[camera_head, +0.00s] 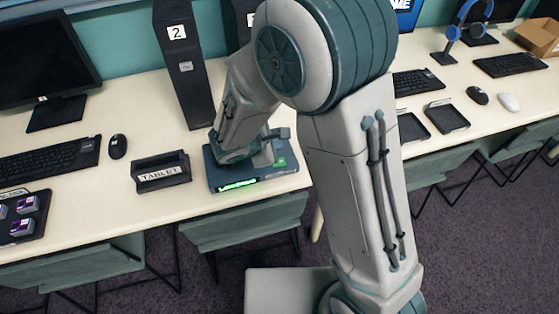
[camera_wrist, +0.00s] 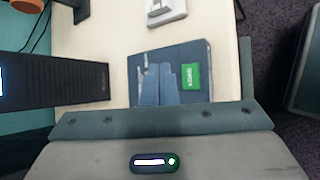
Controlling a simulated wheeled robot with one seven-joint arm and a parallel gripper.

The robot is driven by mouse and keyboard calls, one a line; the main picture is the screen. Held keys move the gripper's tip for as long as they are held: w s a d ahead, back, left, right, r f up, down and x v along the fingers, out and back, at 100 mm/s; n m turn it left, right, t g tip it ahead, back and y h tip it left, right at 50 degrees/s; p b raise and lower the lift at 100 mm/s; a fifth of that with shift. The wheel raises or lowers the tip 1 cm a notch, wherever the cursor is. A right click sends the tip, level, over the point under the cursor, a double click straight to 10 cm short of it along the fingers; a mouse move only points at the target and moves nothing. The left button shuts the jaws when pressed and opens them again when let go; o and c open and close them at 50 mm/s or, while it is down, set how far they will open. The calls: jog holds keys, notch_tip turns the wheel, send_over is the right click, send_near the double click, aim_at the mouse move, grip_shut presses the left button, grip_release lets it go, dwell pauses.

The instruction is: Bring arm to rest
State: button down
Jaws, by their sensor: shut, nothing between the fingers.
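My arm reaches out over the long cream table (camera_head: 130,100) in the head view, bent at the elbow. My gripper (camera_head: 272,150) is low over a dark blue-grey flat device (camera_head: 280,178) with a lit green strip on its front. In the wrist view my gripper's fingers (camera_wrist: 158,85) are together and empty, in front of the same device (camera_wrist: 200,55), which has a green label on top. Whether the fingers touch the device cannot be told. My arm hides part of the table behind it.
A black holder marked TABLET (camera_head: 162,172) stands left of the device. A black tower marked 2 (camera_head: 185,75) stands behind. A mouse (camera_head: 117,146), keyboard (camera_head: 50,158) and monitor (camera_head: 40,60) are further left. Green chairs (camera_head: 245,222) line the table's front edge.

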dwell(0.4)
jog(key=s+d+r+m+g+y+p, duration=0.2)
jog(key=s+d+r+m+g, duration=0.3)
jog(key=s+d+r+m, duration=0.85)
jog(key=s+r+m+y, duration=0.1)
jog(key=m, duration=0.1)
jog(key=s+d+r+m+y, duration=0.1)
jog(key=s+m, duration=0.1)
jog(key=s+m+y, duration=0.1)
jog(key=m, duration=0.1)
jog(key=shift+s+d+r+t+y, duration=0.2)
jog(key=shift+r+t+y, duration=0.1)
jog(key=shift+r, duration=0.1)
jog(key=shift+d, duration=0.1)
